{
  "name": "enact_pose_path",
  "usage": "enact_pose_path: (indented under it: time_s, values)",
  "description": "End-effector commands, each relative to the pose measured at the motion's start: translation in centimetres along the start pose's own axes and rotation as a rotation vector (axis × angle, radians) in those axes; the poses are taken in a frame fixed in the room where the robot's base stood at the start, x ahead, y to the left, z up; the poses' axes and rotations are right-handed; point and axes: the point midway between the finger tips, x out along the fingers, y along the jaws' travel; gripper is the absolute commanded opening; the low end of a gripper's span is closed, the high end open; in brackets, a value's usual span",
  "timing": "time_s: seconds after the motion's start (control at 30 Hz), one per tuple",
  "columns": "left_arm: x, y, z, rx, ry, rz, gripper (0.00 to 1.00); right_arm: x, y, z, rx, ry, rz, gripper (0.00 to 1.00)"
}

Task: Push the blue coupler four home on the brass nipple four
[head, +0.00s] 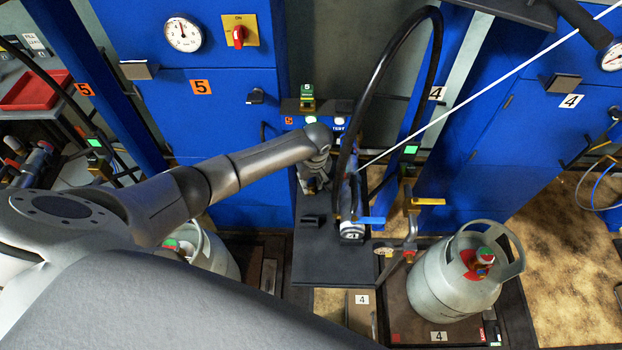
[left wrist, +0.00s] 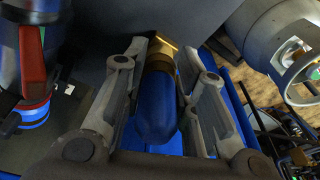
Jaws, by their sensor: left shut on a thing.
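My left gripper (left wrist: 163,85) is shut on the blue coupler (left wrist: 157,108), whose rounded blue body lies between the two fingers in the left wrist view. A brass-coloured part (left wrist: 160,58) shows at the coupler's far end. I cannot tell whether this is the nipple or part of the coupler, nor whether any gap is there. In the head view my left gripper (head: 320,178) points down beside the black hose and the grey unit marked 4, over the dark shelf; the coupler is hidden there. My right gripper is not in view.
A black hose (head: 376,58) arches close to my gripper. A grey gas cylinder (head: 452,281) stands lower right. The front of the dark shelf (head: 320,262) is bare.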

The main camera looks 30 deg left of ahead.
Motion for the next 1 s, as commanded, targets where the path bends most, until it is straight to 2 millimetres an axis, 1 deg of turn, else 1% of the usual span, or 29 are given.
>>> enact_pose_path:
  time_s: [0.5,0.53,0.7,1.0]
  values:
    - [1.4,0.0,0.2,0.000,0.000,0.000,0.00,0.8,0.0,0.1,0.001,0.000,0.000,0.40]
    - [1.3,0.0,0.2,0.000,0.001,0.001,0.29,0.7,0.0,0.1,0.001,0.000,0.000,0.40]
    - [1.3,0.0,0.2,0.000,0.000,0.000,0.51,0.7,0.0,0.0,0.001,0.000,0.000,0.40]
    - [1.3,0.0,0.2,0.000,0.000,0.000,0.52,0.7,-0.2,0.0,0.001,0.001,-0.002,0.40]
